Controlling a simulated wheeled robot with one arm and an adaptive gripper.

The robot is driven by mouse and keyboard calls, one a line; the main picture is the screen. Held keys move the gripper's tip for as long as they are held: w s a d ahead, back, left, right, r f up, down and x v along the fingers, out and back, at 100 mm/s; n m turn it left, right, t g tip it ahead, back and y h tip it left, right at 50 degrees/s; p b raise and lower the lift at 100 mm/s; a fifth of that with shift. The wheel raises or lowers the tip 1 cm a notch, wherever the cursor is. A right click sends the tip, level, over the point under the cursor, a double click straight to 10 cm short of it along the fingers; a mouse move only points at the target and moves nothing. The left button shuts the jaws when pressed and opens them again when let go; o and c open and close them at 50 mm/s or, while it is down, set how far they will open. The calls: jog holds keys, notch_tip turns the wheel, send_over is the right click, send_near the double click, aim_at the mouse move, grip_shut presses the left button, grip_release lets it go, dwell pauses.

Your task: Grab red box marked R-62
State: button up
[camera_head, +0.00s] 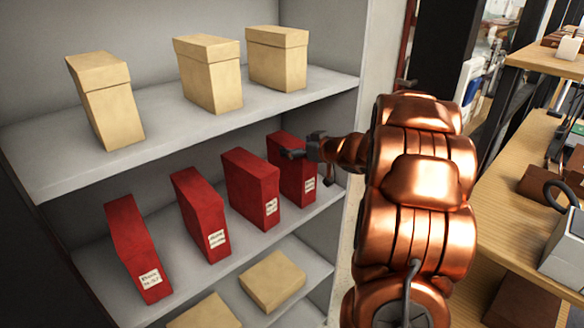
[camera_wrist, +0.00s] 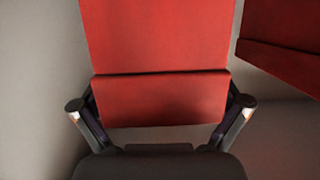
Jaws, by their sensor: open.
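Several red boxes stand upright in a row on the middle shelf in the head view, each with a white label low on its front. The label writing is too small to read, so I cannot tell which is R-62. My gripper (camera_head: 309,167) is at the rightmost red box (camera_head: 285,172), partly covering its upper front. In the wrist view, my gripper (camera_wrist: 160,104) is open, with one finger at each side of a red box (camera_wrist: 158,40). Gaps show beside the fingers, and I cannot tell if either touches it. No label shows there.
Another red box (camera_wrist: 285,45) is close on the right in the wrist view. Tan boxes stand on the upper shelf (camera_head: 165,125), and more lie on the lower shelf. The cabinet's side wall (camera_head: 362,100) is just right of the rightmost red box. A wooden table (camera_head: 500,215) stands at right.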

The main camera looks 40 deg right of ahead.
jog(key=shift+w, duration=0.25)
jog(key=shift+f, duration=0.1)
grip_shut()
dwell(0.7)
